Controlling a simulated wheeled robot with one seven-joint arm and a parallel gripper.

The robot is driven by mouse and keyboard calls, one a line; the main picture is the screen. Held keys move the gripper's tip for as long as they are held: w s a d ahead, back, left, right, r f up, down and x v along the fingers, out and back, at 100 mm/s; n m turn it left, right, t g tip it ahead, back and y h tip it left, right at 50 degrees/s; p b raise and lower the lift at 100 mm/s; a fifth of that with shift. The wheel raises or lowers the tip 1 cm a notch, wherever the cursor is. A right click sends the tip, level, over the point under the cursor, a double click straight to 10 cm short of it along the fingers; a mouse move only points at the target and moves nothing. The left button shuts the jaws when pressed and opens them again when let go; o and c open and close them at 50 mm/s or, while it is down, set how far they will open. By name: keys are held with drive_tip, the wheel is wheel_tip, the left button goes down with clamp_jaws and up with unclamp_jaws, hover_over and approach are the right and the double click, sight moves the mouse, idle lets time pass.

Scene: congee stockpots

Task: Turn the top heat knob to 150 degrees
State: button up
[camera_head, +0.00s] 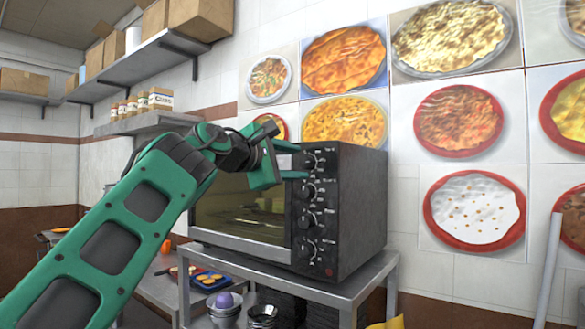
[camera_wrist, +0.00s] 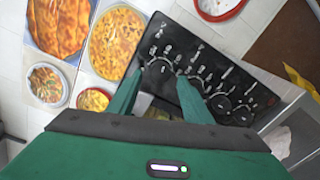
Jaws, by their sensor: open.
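The black oven (camera_head: 350,205) stands on a metal table, with a vertical column of dark knobs on its front panel. The top heat knob (camera_head: 311,161) is the uppermost one. My gripper (camera_head: 292,162) is open in front of it, level with that knob. In the wrist view, the green fingertips (camera_wrist: 161,76) reach the panel on either side of the top knob (camera_wrist: 160,65). I cannot tell whether they touch it. The knob's pointer and the degree marks are too small to read.
Lower knobs (camera_head: 308,191) sit close under the top one. The oven's glass door (camera_head: 235,208) is left of the panel. The metal table (camera_head: 345,288) holds the oven. A shelf (camera_head: 150,60) with boxes hangs at upper left. Pizza pictures cover the wall behind.

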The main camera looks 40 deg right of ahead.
drive_tip(key=v, duration=0.9)
drive_tip(key=shift+a, duration=0.3)
drive_tip(key=shift+w, duration=0.1)
